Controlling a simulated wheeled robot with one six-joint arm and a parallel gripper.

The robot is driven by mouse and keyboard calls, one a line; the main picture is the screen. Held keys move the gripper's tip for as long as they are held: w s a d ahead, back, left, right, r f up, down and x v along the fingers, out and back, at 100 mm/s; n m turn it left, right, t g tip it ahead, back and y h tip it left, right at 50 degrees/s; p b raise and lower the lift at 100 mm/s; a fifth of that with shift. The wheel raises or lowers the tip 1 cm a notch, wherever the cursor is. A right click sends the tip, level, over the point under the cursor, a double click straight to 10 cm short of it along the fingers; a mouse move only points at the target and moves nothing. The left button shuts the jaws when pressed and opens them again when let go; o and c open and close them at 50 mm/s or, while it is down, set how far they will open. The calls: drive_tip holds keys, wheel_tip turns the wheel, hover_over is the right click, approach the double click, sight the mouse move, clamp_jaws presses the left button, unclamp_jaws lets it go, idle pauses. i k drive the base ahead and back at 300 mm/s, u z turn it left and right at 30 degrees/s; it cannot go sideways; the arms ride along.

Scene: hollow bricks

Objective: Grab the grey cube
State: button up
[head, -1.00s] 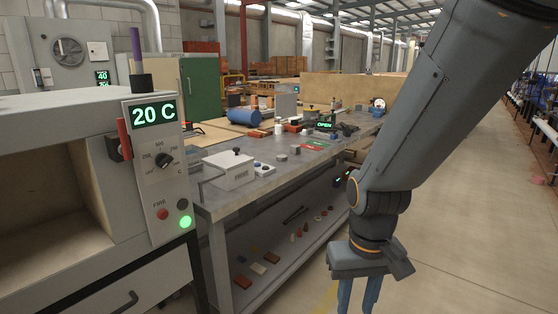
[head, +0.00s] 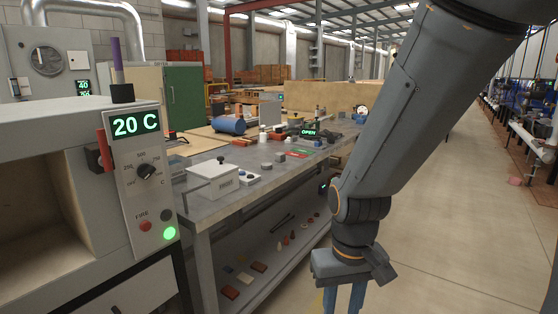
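A small grey block (head: 280,157) that looks like a cube sits on the grey workbench (head: 205,212), around the middle of its top. A second, flatter grey piece (head: 266,167) lies just nearer to me; its exact shape is too small to tell. My gripper (head: 343,300) points down at the bottom of the view, to the right of the bench and well apart from both grey pieces. Its two blue fingers stand apart with nothing seen between them. The fingertips are cut off by the frame edge.
A kiln with a "20 C" panel (head: 140,165) stands at the near left. A white box (head: 212,181), a blue cylinder (head: 229,125) and an "OPEN" sign (head: 308,132) are on the bench. A lower shelf (head: 250,278) holds small pieces. Floor at right is clear.

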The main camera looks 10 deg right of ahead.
sight(279, 157)
drive_tip(key=z, duration=0.25)
drive_tip(key=i, duration=1.5)
drive_tip(key=z, duration=0.3)
drive_tip(key=i, duration=1.15)
drive_tip(key=u, duration=0.05)
